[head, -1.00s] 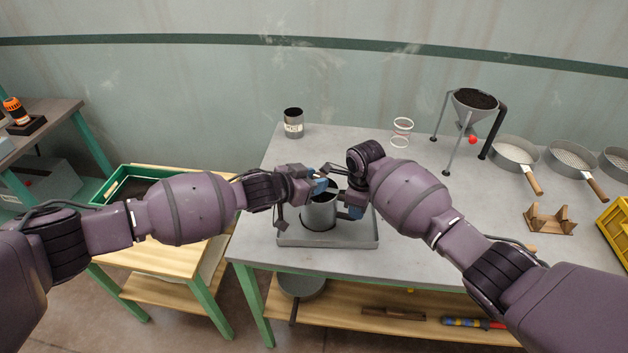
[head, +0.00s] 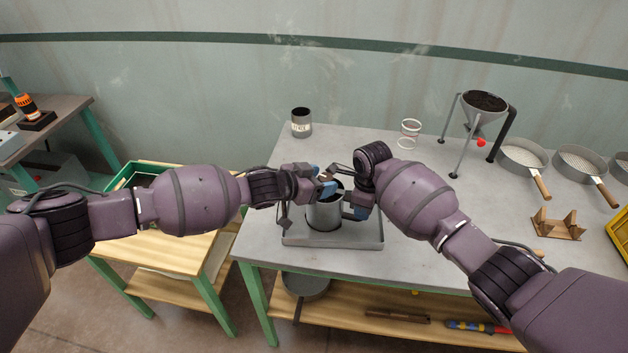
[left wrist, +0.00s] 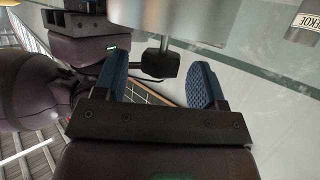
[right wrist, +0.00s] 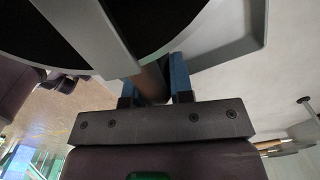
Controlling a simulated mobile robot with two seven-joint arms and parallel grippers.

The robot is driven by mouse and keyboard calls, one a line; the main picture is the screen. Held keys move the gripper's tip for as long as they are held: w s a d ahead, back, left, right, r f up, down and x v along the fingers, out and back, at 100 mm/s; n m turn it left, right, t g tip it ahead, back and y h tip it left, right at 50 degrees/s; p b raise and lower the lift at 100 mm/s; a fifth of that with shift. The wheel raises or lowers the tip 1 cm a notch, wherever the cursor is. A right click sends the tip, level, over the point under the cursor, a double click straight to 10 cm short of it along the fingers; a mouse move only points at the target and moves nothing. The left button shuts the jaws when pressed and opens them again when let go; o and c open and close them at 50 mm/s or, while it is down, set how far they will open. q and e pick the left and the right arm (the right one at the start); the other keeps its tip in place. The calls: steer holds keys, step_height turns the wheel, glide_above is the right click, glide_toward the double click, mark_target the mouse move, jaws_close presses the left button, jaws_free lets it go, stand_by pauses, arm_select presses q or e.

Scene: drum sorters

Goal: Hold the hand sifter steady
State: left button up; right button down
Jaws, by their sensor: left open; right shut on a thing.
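The hand sifter (head: 324,216) is a grey metal cup, upright over a shallow grey tray (head: 362,243) on the table. My right gripper (head: 358,212) is at its right side. In the right wrist view, its blue fingers are closed on the sifter's brownish handle (right wrist: 152,82), below the dark cup opening. My left gripper (head: 326,186) is open at the sifter's upper left. In the left wrist view a black crank knob (left wrist: 153,65) on a metal rod shows between the open blue fingers, with no visible grip on it. Whether the sifter touches the tray is unclear.
A labelled grey tin (head: 301,124) and a white ring stand (head: 410,134) are at the back. A funnel of dark material (head: 485,103) stands on legs. Round sieves (head: 522,157) and a wooden rest (head: 557,225) are at right. The table's middle right is clear.

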arm_select(q)
steer(key=v, duration=1.2)
steer(key=shift+d, duration=0.1)
steer(key=x, duration=1.2)
stand_by(0.3)
steer(key=c, duration=0.9)
